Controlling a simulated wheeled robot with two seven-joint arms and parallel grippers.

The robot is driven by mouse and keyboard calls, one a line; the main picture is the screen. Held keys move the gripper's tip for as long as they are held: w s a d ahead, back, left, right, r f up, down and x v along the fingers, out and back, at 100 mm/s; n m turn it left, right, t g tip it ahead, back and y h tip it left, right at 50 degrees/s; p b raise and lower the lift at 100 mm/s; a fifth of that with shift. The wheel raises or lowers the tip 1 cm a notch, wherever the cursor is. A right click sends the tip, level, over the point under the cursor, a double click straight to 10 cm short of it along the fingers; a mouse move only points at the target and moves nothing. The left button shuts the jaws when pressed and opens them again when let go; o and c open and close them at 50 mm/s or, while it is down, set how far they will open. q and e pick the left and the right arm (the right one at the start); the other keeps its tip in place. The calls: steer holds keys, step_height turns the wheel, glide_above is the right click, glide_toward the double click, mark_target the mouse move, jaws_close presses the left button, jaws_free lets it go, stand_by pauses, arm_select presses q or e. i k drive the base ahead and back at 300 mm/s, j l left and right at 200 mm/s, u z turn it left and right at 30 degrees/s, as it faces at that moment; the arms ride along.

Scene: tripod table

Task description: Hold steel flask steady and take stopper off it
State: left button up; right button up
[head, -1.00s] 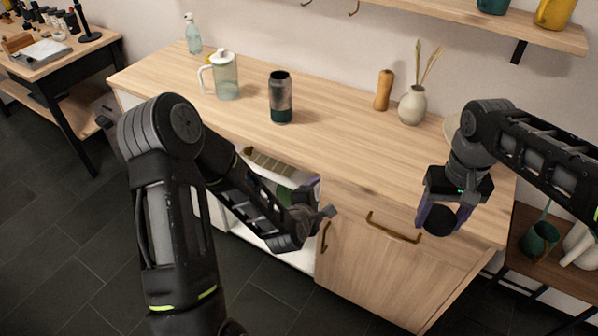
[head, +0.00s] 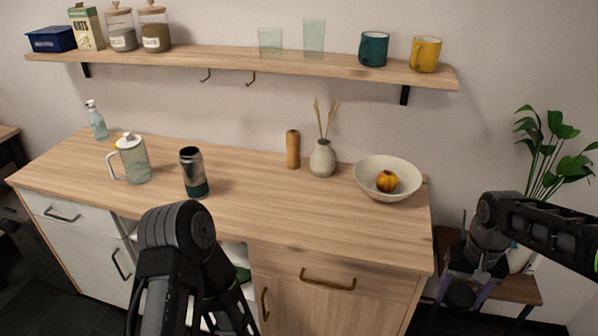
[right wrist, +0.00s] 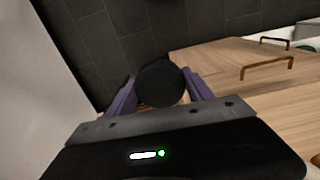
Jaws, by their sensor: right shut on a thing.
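The steel flask (head: 194,175) stands upright on the wooden counter, with a steel upper part, a dark green base and a dark open mouth. No stopper sits on it. My right gripper (head: 462,291) is shut on the round black stopper (head: 459,295), off the counter's right end and far from the flask. In the right wrist view, the stopper (right wrist: 160,83) sits between the purple fingers of my right gripper (right wrist: 155,95). My left arm shows in front of the counter, but its gripper is out of view.
A glass pitcher (head: 133,160) stands left of the flask. A wooden mill (head: 293,150), a vase (head: 322,158) and a bowl (head: 372,178) with fruit stand to the right. The counter's front middle is clear. A shelf (head: 250,61) hangs above.

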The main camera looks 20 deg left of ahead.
mark_target(191, 159)
steer(key=u, duration=1.9)
steer(key=i+j, duration=0.2)
steer(key=i, duration=0.3)
steer(key=i+j, duration=0.25)
steer(key=i, duration=0.3)
